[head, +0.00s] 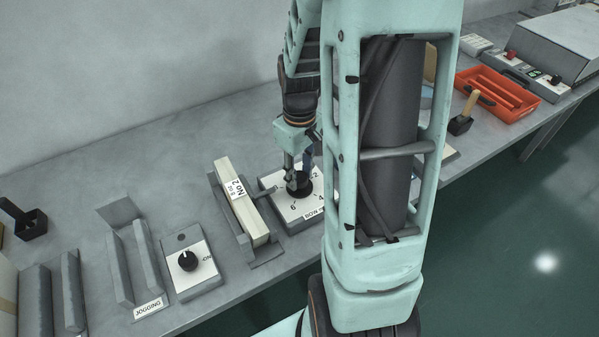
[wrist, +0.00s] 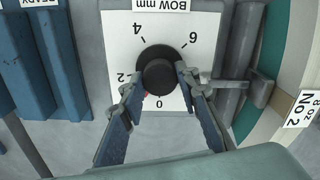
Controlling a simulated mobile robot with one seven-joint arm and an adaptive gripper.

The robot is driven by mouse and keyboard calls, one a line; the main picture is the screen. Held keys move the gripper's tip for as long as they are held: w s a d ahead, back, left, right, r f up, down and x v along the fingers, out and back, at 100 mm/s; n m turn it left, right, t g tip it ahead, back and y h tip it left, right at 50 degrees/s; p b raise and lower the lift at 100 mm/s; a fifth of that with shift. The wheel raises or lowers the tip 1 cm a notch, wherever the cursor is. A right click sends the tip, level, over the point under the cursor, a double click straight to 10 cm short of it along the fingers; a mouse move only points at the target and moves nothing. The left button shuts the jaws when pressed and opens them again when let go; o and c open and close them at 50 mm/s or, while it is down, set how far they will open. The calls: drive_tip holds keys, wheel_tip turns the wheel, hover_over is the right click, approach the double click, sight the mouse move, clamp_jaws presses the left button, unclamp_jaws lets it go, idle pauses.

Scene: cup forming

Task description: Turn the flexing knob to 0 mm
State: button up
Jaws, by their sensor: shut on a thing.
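In the wrist view the two fingers of my gripper (wrist: 158,80) are shut on the knob, one on each side. A small reddish mark shows at the knob's lower left edge, between 0 and 2; the pointer is otherwise unclear.
A long block labelled "No 2" (head: 240,200) stands in a grey holder just left of the dial box. Farther left are another knob box (head: 190,268) and the "JOGGING" rack (head: 133,275). An orange tray (head: 497,92) lies at the far right. My arm hides part of the bench.

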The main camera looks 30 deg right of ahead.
sight(300, 176)
drive_tip(key=n+p, duration=0.1)
drive_tip(key=n, duration=0.4)
drive_tip(key=shift+n, duration=0.3)
idle(0.4)
drive_tip(key=o, duration=1.2)
drive_tip(key=shift+c, duration=0.2)
wheel_tip(300, 176, up, 12)
